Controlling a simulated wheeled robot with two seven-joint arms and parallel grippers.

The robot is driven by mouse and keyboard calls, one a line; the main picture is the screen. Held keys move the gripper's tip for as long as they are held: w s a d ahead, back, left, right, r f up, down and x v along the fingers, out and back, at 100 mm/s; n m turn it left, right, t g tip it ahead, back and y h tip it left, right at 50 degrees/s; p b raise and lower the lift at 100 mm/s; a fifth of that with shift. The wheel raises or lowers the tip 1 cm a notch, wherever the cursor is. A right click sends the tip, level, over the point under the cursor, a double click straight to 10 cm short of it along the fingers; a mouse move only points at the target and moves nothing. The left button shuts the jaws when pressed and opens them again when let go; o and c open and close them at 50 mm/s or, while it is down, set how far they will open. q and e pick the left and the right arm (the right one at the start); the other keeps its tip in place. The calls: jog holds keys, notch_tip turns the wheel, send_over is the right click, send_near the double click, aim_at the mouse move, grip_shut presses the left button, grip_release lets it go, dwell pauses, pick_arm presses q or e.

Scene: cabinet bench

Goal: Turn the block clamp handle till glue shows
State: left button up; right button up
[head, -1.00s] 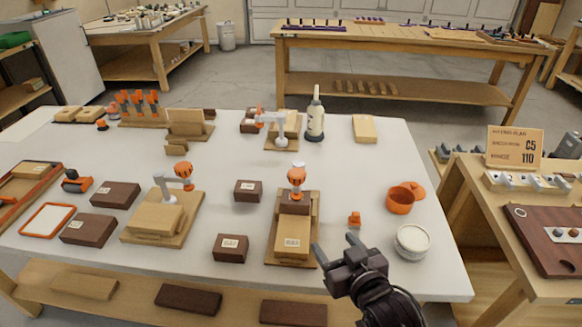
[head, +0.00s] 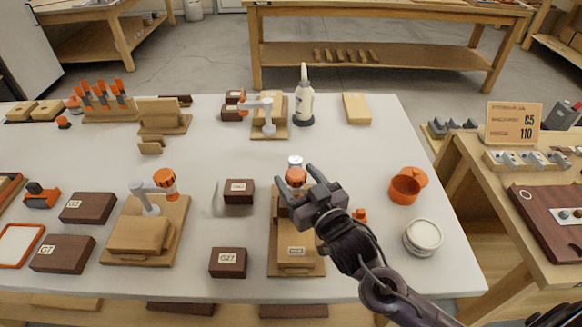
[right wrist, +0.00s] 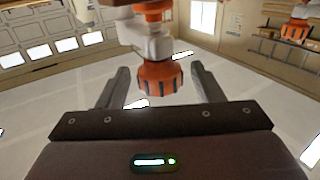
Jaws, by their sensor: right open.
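The clamp's orange handle (head: 296,177) is at the front centre of the bench in the head view, with a pale clamp top (head: 295,161) just behind it. It stands over a wooden block assembly (head: 296,253). My right gripper (head: 297,180) is open, with its fingers on either side of the handle. In the right wrist view the ribbed orange handle (right wrist: 160,85) lies between the two spread fingers (right wrist: 162,88), with gaps visible on both sides. My gripper and arm hide part of the assembly. I cannot make out any glue at the joint. My left gripper is not in view.
A second clamped assembly with an orange handle (head: 165,182) stands to the left. Dark blocks (head: 228,262) lie between them. An orange pot (head: 404,189) and a white round tub (head: 423,236) stand right of my arm. A glue bottle (head: 304,103) stands behind.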

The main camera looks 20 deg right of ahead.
aim_at(292, 171)
jog(key=shift+x, duration=1.5)
jog(key=c, duration=0.5)
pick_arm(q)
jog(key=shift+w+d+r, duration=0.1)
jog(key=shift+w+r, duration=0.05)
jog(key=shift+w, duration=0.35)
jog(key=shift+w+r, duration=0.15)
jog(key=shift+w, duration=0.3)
pick_arm(e)
jog(key=c, duration=0.5)
